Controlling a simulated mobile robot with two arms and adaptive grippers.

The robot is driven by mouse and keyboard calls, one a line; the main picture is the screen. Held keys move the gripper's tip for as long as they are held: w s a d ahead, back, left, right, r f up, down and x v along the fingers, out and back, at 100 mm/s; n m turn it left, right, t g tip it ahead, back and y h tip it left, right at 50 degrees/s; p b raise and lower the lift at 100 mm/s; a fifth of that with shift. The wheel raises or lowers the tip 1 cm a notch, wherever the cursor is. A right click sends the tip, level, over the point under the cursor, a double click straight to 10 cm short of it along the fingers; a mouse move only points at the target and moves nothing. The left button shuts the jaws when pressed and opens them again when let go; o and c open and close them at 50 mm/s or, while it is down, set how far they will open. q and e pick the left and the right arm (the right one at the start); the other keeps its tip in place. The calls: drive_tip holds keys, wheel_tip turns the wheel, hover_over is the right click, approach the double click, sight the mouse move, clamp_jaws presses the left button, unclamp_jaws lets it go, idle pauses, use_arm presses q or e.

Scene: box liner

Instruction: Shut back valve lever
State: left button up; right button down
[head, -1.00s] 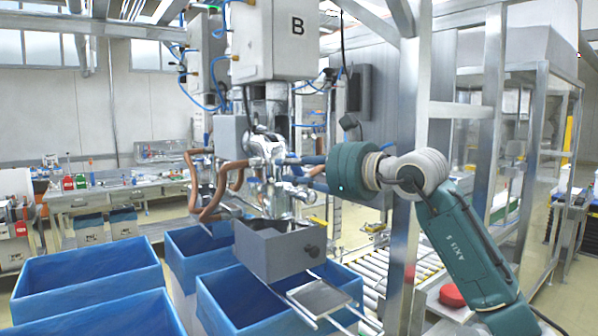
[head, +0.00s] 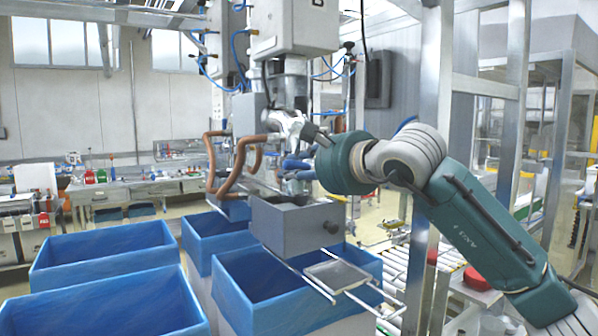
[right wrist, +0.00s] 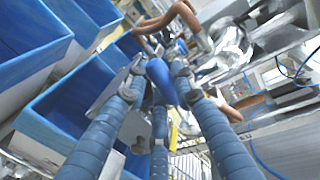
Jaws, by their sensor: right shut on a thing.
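My right gripper (head: 298,168) reaches in from the right to the metal valve body above the grey box. Its blue ribbed fingers also show in the right wrist view (right wrist: 159,84). They are shut around a smooth blue lever handle (right wrist: 162,76), which lies between the fingertips. The lever's far end and its joint to the valve are hard to make out. In the head view the gripper and the arm hide most of the lever. My left gripper is not in view.
A grey box (head: 290,228) hangs below the valve, with a metal rail frame (head: 338,277) in front. Blue crates (head: 105,255) stand below and to the left. Copper-coloured pipes (head: 225,165) curve left of the valve. A steel post (head: 432,130) stands behind my right arm.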

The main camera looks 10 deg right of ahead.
drive_tip(key=shift+f+n+h+b, duration=0.3)
drive_tip(key=shift+f+n+b, duration=0.5)
drive_tip(key=shift+f+n, duration=0.15)
drive_tip(key=c, duration=1.4)
unclamp_jaws()
drive_tip(key=shift+c, duration=0.2)
drive_tip(key=shift+a, duration=0.1)
drive_tip(key=shift+s, duration=0.15)
drive_tip(key=v, duration=1.2)
drive_tip(key=shift+f, duration=0.15)
